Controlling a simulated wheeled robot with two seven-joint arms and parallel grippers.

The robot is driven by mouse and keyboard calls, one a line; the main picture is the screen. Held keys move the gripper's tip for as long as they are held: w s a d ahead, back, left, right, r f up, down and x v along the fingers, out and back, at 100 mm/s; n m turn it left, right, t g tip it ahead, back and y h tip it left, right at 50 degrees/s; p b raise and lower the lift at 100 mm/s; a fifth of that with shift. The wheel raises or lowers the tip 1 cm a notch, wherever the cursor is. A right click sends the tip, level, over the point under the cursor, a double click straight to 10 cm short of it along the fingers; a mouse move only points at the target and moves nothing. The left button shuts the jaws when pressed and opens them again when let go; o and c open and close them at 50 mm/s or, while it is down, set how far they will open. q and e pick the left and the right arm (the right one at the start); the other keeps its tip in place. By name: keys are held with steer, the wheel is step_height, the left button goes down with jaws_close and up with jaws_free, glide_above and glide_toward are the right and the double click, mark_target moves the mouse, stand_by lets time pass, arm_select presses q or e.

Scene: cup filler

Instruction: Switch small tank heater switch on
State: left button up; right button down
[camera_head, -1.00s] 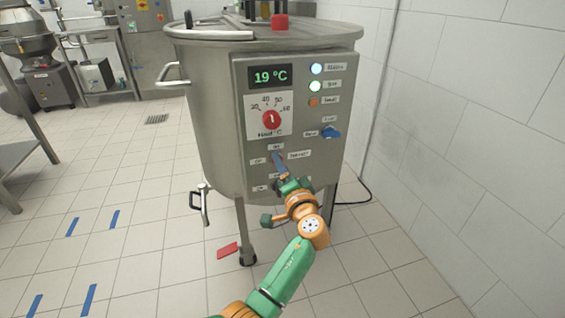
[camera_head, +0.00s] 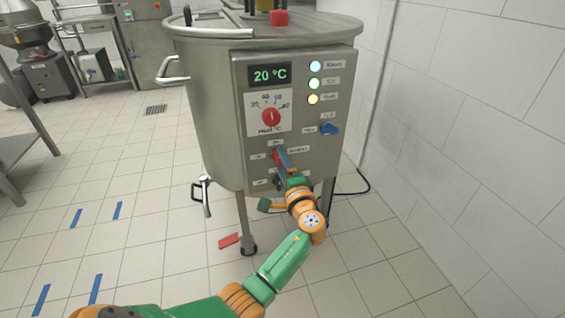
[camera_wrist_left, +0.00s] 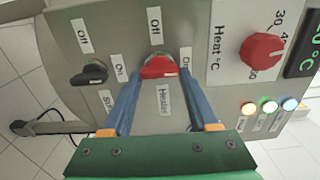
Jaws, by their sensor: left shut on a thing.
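The heater switch is a red knob (camera_wrist_left: 158,67) on the tank's control panel (camera_head: 335,100), between "Off" and "On" labels and above a "Heater" label in the left wrist view. My left gripper (camera_wrist_left: 157,78) has its two blue fingers on either side of this knob and is shut on it. In the head view the left gripper (camera_head: 281,156) reaches the lower panel, and the red knob (camera_head: 274,157) shows partly behind the fingers. Which label the knob points to is hard to tell. The third lamp (camera_head: 313,99) glows yellow-orange. My right gripper is not in view.
A black switch (camera_wrist_left: 90,77) sits beside the heater switch. The red temperature dial (camera_head: 271,117), green display (camera_head: 270,75) reading 20 °C and blue knob (camera_head: 329,129) are higher up. A drain valve (camera_head: 202,195) sticks out at left. A wall stands right.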

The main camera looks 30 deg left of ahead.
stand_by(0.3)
arm_select(q)
steer(key=o, duration=1.4)
steer(key=p+v, duration=0.1)
steer(key=v, duration=0.6)
steer(key=shift+s, duration=0.1)
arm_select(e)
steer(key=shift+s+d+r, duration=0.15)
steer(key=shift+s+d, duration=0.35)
